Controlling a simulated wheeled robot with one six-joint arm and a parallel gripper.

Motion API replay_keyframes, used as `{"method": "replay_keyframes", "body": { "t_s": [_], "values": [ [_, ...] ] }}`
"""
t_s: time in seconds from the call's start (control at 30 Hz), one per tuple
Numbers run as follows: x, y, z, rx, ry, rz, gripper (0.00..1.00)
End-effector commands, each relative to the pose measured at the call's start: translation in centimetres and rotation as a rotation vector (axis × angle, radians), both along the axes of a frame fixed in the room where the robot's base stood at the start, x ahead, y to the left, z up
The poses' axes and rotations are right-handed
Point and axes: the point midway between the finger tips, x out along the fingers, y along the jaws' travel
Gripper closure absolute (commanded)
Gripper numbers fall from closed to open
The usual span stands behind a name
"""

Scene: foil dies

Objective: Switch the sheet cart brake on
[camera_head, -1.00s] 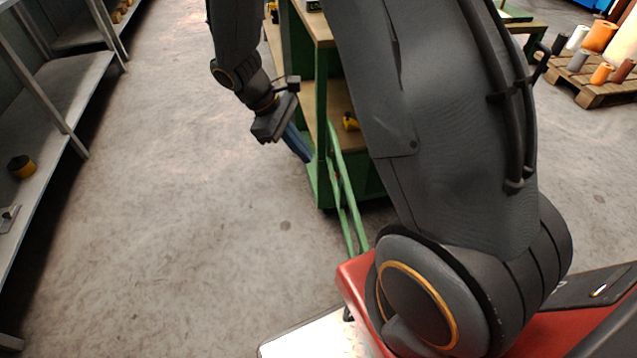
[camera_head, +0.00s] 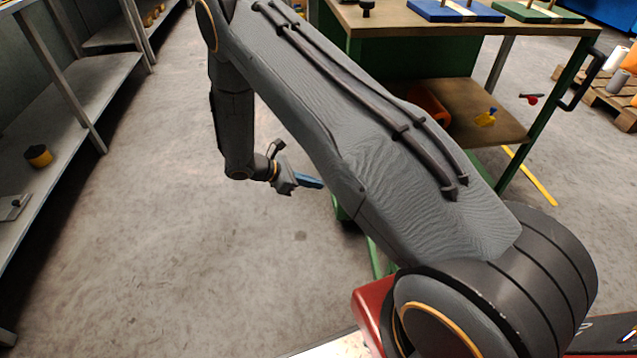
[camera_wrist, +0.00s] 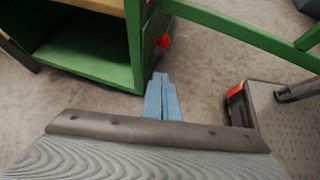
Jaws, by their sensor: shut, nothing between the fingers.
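My gripper (camera_head: 318,184) has blue fingers pressed together with nothing between them. It is low beside the green cart, left of it in the head view. In the wrist view my gripper (camera_wrist: 160,76) points toward the lower corner of the green cart (camera_wrist: 90,71). A small red knob (camera_wrist: 163,41) shows at the cart's corner post, just beyond the fingertips. I see a gap of floor between tips and knob, and cannot tell its depth. Whether the knob is the brake is not clear. In the head view my arm hides much of the cart (camera_head: 395,62) and the knob.
A green rail (camera_wrist: 235,28) runs right from the cart's corner. The cart's top (camera_head: 440,22) carries blue and green trays. A grey shelf (camera_head: 60,110) stands at the left. A pallet (camera_head: 625,112) with rolls is at the far right. Floor left of my arm is clear.

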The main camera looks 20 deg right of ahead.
Motion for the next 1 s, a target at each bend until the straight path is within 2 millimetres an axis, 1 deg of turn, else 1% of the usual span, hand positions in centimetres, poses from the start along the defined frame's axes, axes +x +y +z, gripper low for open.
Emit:
{"method": "replay_keyframes", "body": {
  "t_s": [0.03, 0.37, 0.4, 0.5, 0.63, 0.8, 1.0],
  "values": [
    [-0.1, -0.9, -0.7, -0.001, 0.002, -0.004, 1.0],
    [-0.2, -6.1, -4.6, 0.001, 0.001, -0.004, 1.0],
    [-0.1, -6.7, -4.7, 0.002, -0.001, -0.006, 1.0],
    [-0.2, -8.1, -4.2, 0.001, -0.001, -0.006, 1.0],
    [-0.2, -9.4, -3.9, 0.001, -0.001, -0.004, 1.0],
    [-0.2, -10.0, -3.8, 0.002, 0.0, -0.003, 1.0],
    [-0.2, -10.0, -3.7, 0.002, 0.0, -0.003, 1.0]
  ]
}}
